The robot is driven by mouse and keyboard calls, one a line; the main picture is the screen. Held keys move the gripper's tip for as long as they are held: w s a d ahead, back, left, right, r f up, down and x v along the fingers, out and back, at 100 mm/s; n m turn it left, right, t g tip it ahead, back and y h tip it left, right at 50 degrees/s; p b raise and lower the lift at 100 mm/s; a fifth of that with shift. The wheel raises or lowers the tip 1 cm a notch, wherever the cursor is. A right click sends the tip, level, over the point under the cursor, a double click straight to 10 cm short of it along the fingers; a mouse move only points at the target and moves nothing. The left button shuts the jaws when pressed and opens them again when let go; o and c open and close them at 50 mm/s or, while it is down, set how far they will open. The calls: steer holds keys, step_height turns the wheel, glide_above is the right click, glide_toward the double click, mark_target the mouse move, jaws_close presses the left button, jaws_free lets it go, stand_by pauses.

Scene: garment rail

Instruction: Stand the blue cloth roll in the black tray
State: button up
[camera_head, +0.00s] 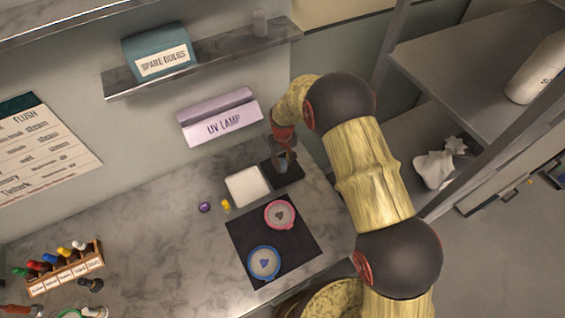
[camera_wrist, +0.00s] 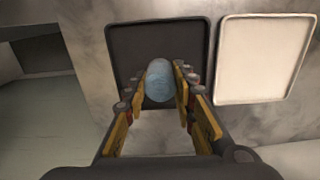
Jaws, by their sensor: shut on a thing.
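The blue cloth roll (camera_wrist: 160,82) is between the two fingers of my gripper (camera_wrist: 158,95) in the wrist view. My gripper is shut on it. The black tray (camera_wrist: 120,45) lies right behind the roll in that view. In the head view, my gripper (camera_head: 284,158) is over the black tray (camera_head: 291,178), with a small bluish part of the roll (camera_head: 283,166) showing. The roll looks upright, seen nearly end-on from the wrist. I cannot tell whether its lower end touches the tray.
A white tray (camera_head: 247,186) sits beside the black tray, also in the wrist view (camera_wrist: 262,60). A dark mat (camera_head: 268,238) holds a pink-rimmed bowl and a blue-rimmed bowl. A lilac UV LAMP box (camera_head: 220,117) stands behind. A bottle rack (camera_head: 65,268) is at the left.

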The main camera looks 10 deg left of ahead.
steer(key=shift+f, duration=0.15)
steer(key=o, duration=0.4)
steer(key=shift+f, duration=0.1)
steer(key=o, duration=0.4)
steer(key=shift+o, duration=0.4)
